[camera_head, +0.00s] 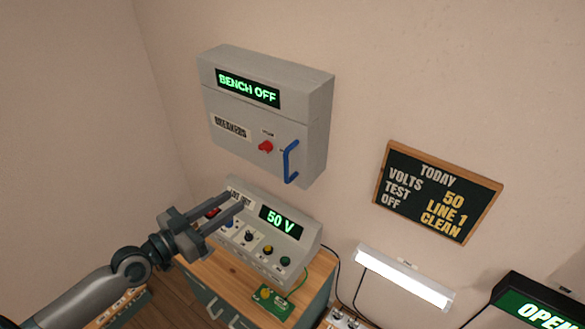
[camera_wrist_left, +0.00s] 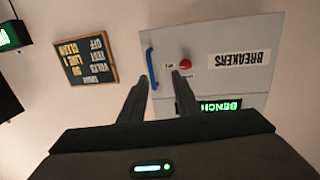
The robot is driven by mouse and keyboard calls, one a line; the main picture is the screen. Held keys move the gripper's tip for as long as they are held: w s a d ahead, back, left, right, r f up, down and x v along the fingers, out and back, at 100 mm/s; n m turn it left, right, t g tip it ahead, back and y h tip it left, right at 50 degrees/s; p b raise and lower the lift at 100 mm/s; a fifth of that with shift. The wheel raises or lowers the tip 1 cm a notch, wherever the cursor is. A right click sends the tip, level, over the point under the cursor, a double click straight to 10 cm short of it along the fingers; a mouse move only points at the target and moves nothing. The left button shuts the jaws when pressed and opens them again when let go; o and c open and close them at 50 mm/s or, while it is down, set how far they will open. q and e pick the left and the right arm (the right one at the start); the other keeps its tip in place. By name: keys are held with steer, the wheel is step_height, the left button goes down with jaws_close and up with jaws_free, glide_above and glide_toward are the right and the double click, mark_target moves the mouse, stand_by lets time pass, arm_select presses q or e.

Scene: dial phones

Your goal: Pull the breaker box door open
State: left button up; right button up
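The grey breaker box (camera_head: 265,115) hangs on the wall with its door shut. It carries a lit green "BENCH OFF" sign, a "BREAKERS" label, a red knob (camera_head: 265,147) and a blue handle (camera_head: 290,161) at the door's right side. My left gripper (camera_head: 236,204) is open and empty, below and left of the handle in the head view. In the left wrist view, the picture is upside down; the blue handle (camera_wrist_left: 152,68) shows ahead, just beyond the open fingers (camera_wrist_left: 158,88), with the red knob (camera_wrist_left: 185,65) beside it. The right gripper is not in view.
A bench console (camera_head: 265,240) reading "50 V" stands on a wooden-topped cabinet (camera_head: 235,285) below the box. A chalkboard (camera_head: 437,192), a lit lamp (camera_head: 404,277) and an "OPEN" sign (camera_head: 540,305) are to the right. The wall between box and chalkboard is bare.

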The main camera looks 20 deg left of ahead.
mark_target(286, 179)
arm_select(q)
steer(key=r, duration=0.1)
steer(key=d+r, duration=0.1)
steer(key=s+d+r+h, duration=0.1)
steer(key=shift+r+m, duration=0.15)
steer(key=shift+m, duration=0.15)
steer(key=shift+w, duration=0.15)
steer(key=shift+p+x, duration=3.45)
steer(key=shift+x, duration=5.15)
steer(key=shift+c, duration=0.3)
jaws_close()
